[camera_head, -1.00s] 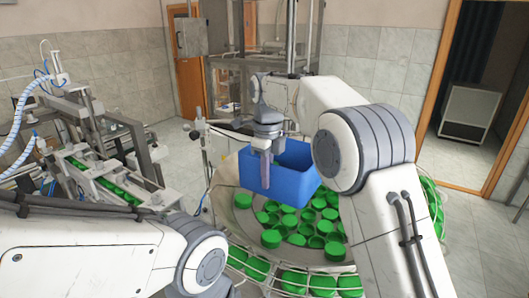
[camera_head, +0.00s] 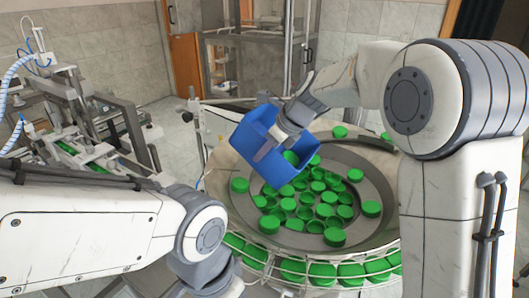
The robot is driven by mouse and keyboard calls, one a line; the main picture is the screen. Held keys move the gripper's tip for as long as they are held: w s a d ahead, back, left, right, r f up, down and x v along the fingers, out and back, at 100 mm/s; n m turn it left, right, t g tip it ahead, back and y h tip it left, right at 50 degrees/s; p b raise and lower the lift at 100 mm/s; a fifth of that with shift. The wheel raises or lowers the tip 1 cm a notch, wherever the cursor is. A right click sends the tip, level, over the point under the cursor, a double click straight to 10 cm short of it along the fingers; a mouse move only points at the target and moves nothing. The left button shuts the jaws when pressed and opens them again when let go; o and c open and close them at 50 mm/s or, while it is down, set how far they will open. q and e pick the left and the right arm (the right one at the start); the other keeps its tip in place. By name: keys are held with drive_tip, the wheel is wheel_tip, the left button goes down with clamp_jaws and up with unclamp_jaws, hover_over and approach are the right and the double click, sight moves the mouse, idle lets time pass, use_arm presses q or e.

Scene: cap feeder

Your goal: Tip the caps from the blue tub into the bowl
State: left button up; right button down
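The blue tub (camera_head: 262,150) is tilted over the feeder bowl (camera_head: 372,163), its open side facing down to the right. Green caps show at its mouth and just beside it. My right gripper (camera_head: 272,146) is shut on the tub's wall; its fingertips are partly hidden by the tub. Several green caps (camera_head: 318,197) lie in the round metal bowl, most in the middle, with a few near its rim. My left arm comes in at the lower left; its gripper is outside the picture.
A wire guard with a row of green caps (camera_head: 322,272) runs around the bowl's front. A conveyor machine (camera_head: 80,135) stands at the left. A framed metal cabinet (camera_head: 255,60) stands behind the bowl. Tiled floor is free at the back left.

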sight(283, 170)
drive_tip(key=shift+s+d+f+t+y, duration=0.2)
drive_tip(key=shift+d+t+y, duration=0.15)
drive_tip(key=shift+y, duration=0.25)
drive_tip(key=shift+s+d+f+t+y, duration=0.15)
drive_tip(key=shift+s+d+t+y, duration=0.1)
drive_tip(key=shift+t+y, duration=0.3)
drive_tip(key=shift+d+f+y+b, duration=0.1)
drive_tip(key=shift+f+y+b, duration=0.15)
drive_tip(key=shift+b, duration=0.05)
drive_tip(key=shift+s+d+t+y, duration=0.2)
drive_tip(key=shift+t+y, duration=0.1)
drive_tip(key=shift+y, duration=0.1)
drive_tip(key=shift+f+b, duration=0.1)
drive_tip(key=shift+b, duration=1.05)
drive_tip(key=y+b, duration=0.1)
drive_tip(key=b, duration=0.2)
drive_tip(key=t+y+b, duration=0.1)
drive_tip(key=b, duration=0.3)
drive_tip(key=shift+s+d+f+t+b, duration=0.3)
drive_tip(key=shift+d, duration=0.1)
drive_tip(key=y+b, duration=0.1)
drive_tip(key=b, duration=0.3)
drive_tip(key=s+d+t+y+b, duration=0.1)
drive_tip(key=b, duration=0.2)
drive_tip(key=d+f+t+y+b, duration=0.1)
drive_tip(key=b, duration=0.3)
drive_tip(key=shift+s+d+b, duration=0.2)
drive_tip(key=shift+s+b, duration=0.1)
drive_tip(key=shift+b, duration=0.05)
drive_tip(key=shift+y, duration=0.3)
